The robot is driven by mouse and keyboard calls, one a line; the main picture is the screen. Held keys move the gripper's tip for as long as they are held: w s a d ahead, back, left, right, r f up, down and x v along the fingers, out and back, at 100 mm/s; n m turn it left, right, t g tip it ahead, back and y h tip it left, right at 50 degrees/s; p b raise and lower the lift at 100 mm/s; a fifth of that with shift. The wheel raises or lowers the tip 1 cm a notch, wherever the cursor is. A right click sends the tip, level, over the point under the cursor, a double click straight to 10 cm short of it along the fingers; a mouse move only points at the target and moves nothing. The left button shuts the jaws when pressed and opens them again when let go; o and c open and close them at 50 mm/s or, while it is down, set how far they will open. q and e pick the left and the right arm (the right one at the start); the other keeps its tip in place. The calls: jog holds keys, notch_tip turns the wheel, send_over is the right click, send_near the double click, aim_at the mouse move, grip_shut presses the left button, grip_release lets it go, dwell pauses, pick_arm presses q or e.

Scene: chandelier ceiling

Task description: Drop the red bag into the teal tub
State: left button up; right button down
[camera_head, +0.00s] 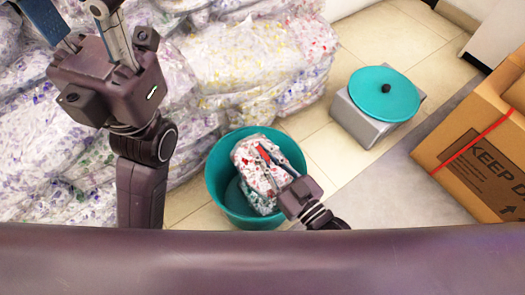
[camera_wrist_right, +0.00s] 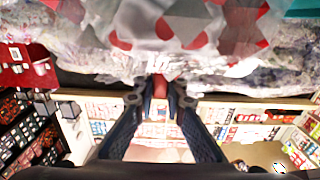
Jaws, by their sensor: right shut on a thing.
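The red bag (camera_head: 247,158) is whitish with red and grey patches. In the head view it is over the mouth of the round teal tub (camera_head: 216,178), overlapping its inside. I cannot tell whether it touches the tub's bottom. My right gripper (camera_head: 268,160) is shut on the bag's upper right side. In the right wrist view the bag (camera_wrist_right: 190,35) fills the top, and a bit of red shows between the fingers (camera_wrist_right: 160,95). My left gripper (camera_head: 75,18) is open and empty at the upper left, its fingers spread apart, away from the tub.
Large stacked bales (camera_head: 250,60) of wrapped, speckled material fill the left and back. A grey box (camera_head: 362,125) with a round teal lid (camera_head: 385,93) stands right of the tub. A cardboard box (camera_head: 470,145) is at the far right. Tiled floor (camera_head: 320,150) is clear between.

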jog(key=shift+f, duration=0.1)
jog(key=c, duration=1.9)
grip_release()
jog(key=shift+s+d+f, duration=0.1)
jog(key=v, duration=1.1)
jog(key=shift+s+d, duration=0.2)
jog(key=shift+s, duration=0.1)
